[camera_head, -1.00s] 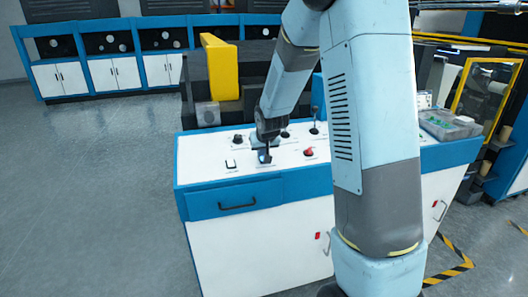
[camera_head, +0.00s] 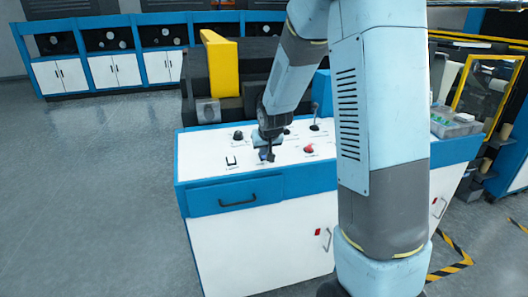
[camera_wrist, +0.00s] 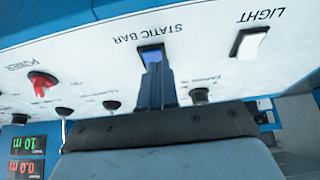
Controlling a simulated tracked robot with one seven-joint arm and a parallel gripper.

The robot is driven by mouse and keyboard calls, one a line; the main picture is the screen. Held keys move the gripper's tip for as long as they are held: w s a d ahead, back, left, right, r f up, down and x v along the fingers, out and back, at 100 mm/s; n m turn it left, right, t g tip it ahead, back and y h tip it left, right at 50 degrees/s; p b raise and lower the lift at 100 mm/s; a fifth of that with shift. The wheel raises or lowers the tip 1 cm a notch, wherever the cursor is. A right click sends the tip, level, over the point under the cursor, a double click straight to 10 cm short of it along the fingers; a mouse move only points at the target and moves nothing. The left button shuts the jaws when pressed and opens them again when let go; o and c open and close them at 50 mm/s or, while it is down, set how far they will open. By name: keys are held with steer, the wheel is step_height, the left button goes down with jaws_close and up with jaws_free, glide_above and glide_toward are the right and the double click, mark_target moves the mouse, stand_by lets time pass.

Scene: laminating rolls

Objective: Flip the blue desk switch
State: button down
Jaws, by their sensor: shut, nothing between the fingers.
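The blue desk switch (camera_head: 263,154) is a small rocker on the white desk top, close beside my fingertips in the head view. In the wrist view the blue switch (camera_wrist: 151,54) sits in a dark frame by the label STATIC BAR, partly hidden by my fingers. My gripper (camera_head: 271,158) is shut and empty, pointing down at the desk. In the wrist view my gripper (camera_wrist: 156,68) has its fingertips at or just over the blue switch's edge; I cannot tell whether they touch.
A red switch (camera_wrist: 42,82) labelled POWER and a white switch (camera_wrist: 249,43) labelled LIGHT flank the blue one. Black knobs (camera_head: 238,135) and a lever (camera_head: 315,115) stand farther back. A bin (camera_head: 452,124) sits at the desk's right.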

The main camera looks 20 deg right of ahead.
steer(key=v, duration=1.2)
steer(key=shift+s, duration=0.25)
steer(key=shift+r, duration=0.2)
steer(key=s+d+r, duration=0.1)
steer(key=s+r, duration=0.3)
steer(key=s, duration=0.9)
steer(key=s+r+g, duration=0.1)
steer(key=s+r, duration=0.4)
steer(key=s, duration=0.9)
steer(key=shift+s+d, duration=0.35)
steer(key=shift+d+f, duration=0.1)
steer(key=shift+d, duration=0.35)
